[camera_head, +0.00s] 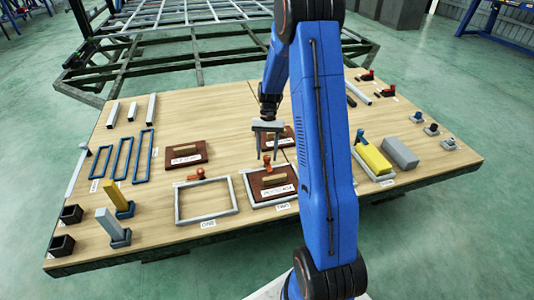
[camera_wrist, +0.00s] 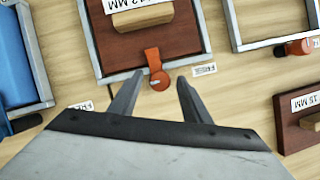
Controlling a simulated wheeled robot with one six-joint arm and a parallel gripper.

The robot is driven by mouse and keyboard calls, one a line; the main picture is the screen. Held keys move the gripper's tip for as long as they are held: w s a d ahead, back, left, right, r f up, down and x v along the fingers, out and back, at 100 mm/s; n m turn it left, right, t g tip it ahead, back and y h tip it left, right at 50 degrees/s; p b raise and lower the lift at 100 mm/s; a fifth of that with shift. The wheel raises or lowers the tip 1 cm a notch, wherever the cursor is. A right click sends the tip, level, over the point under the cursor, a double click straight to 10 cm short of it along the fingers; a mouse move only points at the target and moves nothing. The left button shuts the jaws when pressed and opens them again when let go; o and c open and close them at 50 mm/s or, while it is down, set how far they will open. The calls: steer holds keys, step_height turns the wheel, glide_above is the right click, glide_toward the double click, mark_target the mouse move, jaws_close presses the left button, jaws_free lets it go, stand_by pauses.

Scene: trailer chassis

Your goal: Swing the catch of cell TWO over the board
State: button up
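Cell TWO is a grey frame (camera_head: 247,190) with a brown board (camera_head: 262,180) lying in it; the board bears a wooden grip strip and a label. In the wrist view the board (camera_wrist: 185,40) reads 12 MM upside down. The catch (camera_wrist: 152,57) is orange with a round knob end at the frame's edge. Its arm points across the rim onto the board's edge, away from the FREE label (camera_wrist: 204,70). My gripper (camera_wrist: 160,77) is open, its fingertips apart on either side of the knob end in the picture. I cannot tell whether they touch it.
Cell ONE (camera_head: 178,207) is an empty grey frame to the left, its orange catch (camera_head: 194,177) turned along the rim. Another brown board (camera_head: 186,153) lies behind it. A yellow block (camera_head: 373,160) stands to the right. My arm hides part of the table.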

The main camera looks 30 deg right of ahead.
steer(key=v, duration=1.7)
steer(key=shift+w+r, duration=0.15)
steer(key=shift+w, duration=0.05)
steer(key=s+a+r+n+t+h, duration=0.1)
steer(key=s+a+r+n+t, duration=0.1)
steer(key=s+a+r, duration=0.5)
steer(key=s+a+r+n+t+h, duration=0.1)
steer(key=s+a+r+n+t, duration=0.1)
steer(key=s+a+r, duration=0.6)
steer(key=s+a+f+n+t, duration=0.1)
steer(key=s+a+f+t, duration=0.1)
steer(key=s, duration=0.8)
steer(key=s+a+f+n+t, duration=0.2)
steer(key=s+a, duration=0.1)
steer(key=s, duration=0.8)
steer(key=shift+s+f+n+h, duration=0.15)
steer(key=shift+f+n+h, duration=0.15)
steer(key=shift+h, duration=0.1)
